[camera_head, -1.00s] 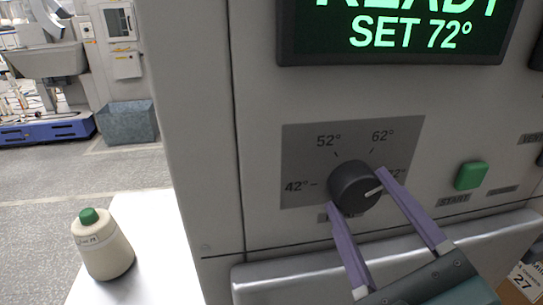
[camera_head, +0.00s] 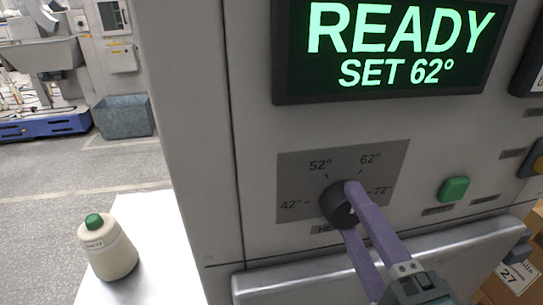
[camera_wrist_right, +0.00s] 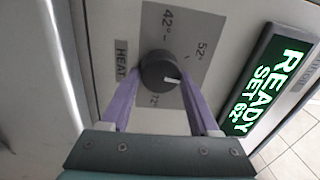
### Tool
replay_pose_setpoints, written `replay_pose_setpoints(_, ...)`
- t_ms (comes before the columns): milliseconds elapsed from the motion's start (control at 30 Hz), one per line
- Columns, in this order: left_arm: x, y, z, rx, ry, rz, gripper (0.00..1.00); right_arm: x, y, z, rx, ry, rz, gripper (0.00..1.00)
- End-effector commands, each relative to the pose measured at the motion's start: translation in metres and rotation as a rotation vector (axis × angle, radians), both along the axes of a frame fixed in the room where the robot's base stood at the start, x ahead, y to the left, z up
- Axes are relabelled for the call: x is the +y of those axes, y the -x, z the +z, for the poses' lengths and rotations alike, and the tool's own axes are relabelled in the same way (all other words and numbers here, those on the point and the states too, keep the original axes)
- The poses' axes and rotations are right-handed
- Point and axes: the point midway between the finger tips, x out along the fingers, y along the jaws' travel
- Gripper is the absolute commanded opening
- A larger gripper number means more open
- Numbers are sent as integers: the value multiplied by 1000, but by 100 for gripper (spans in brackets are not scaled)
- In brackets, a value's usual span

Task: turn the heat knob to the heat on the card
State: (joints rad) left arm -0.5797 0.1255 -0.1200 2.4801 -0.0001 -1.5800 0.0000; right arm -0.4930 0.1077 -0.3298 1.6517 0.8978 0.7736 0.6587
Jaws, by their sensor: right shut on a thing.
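The dark round heat knob (camera_head: 335,208) sits on a grey dial plate (camera_head: 300,170) marked 42°, 52°, 62° and 72°. My right gripper (camera_head: 349,209) is shut on the knob, with one purple finger on each side. In the right wrist view the knob (camera_wrist_right: 155,66) sits between the fingers (camera_wrist_right: 157,88), its white pointer mark showing. In the head view a finger largely hides the mark. The display (camera_head: 405,50) reads READY, SET 62°. I cannot make out a heat card in these frames. My left gripper is not in view.
A green button (camera_head: 454,189) is right of the dial. A rounded metal rail (camera_head: 300,283) runs below it. A cardboard box (camera_head: 510,280) is at lower right.

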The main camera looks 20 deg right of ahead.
Motion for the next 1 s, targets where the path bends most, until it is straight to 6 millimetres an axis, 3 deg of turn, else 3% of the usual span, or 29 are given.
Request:
replay_pose_setpoints(533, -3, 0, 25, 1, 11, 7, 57, 0, 0, 4, 111, 462, 0, 6)
replay_pose_setpoints(1000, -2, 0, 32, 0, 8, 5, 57, 0, 0, 2, 153, 634, 2, 6)
